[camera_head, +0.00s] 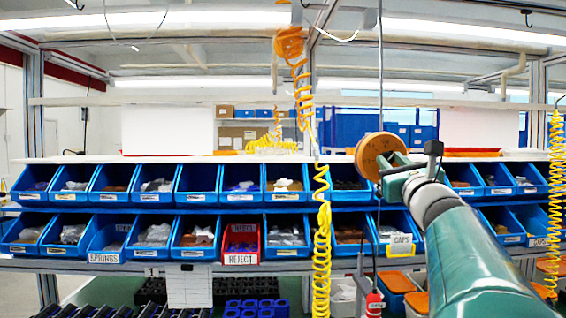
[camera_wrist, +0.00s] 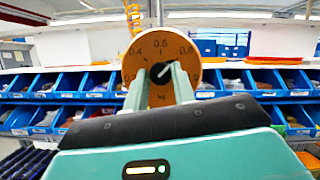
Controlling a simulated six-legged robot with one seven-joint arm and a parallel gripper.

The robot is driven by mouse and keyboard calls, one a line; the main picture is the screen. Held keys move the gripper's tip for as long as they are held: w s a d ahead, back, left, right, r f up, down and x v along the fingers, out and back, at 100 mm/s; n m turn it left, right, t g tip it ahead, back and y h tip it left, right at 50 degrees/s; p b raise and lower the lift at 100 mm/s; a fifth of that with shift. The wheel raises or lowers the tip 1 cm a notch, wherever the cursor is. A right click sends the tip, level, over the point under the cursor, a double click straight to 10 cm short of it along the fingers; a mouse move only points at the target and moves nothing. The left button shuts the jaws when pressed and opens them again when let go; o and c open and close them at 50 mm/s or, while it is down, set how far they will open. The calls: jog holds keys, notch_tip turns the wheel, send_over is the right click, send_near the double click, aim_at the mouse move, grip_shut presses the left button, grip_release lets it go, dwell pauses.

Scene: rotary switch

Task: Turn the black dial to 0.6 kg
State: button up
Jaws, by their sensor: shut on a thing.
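A round orange-brown scale plate (camera_head: 372,147) hangs in front of the shelves in the head view, its face turned away. In the wrist view the plate (camera_wrist: 160,48) faces me, with 0.4 at upper left, 0.6 near the top, 0.8 at upper right and "kg" at the bottom. The black dial (camera_wrist: 161,73) is at its centre. A white line on the dial points up and right, toward the 0.8 side. My gripper (camera_wrist: 161,77) is shut on the dial, one finger on each side. In the head view my gripper (camera_head: 388,167) reaches the plate from the right.
Two rows of blue bins (camera_head: 192,184) line the shelf behind, with a red REJECT bin (camera_head: 240,257). A yellow coiled hose (camera_head: 321,235) hangs left of the plate, another (camera_head: 555,190) at far right. Orange-lidded boxes (camera_head: 397,282) stand below my arm.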

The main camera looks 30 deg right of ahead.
jog(key=n+y, duration=0.1)
jog(key=n, duration=0.2)
jog(key=n+t+y, duration=0.1)
jog(key=n+y, duration=0.1)
jog(key=n, duration=0.1)
jog(key=shift+d+n, duration=0.1)
jog(key=shift+n, duration=0.3)
jog(key=shift+s+d+r+n+y, duration=0.1)
jog(key=shift+n+y, duration=0.7)
jog(key=shift+n, duration=0.6)
jog(key=shift+r+n+y, duration=0.1)
jog(key=shift+n+y, duration=0.7)
jog(key=shift+n, duration=0.6)
jog(key=o, duration=1)
jog(key=shift+d+f, duration=0.1)
jog(key=v, duration=1.4)
jog(key=shift+r, duration=0.2)
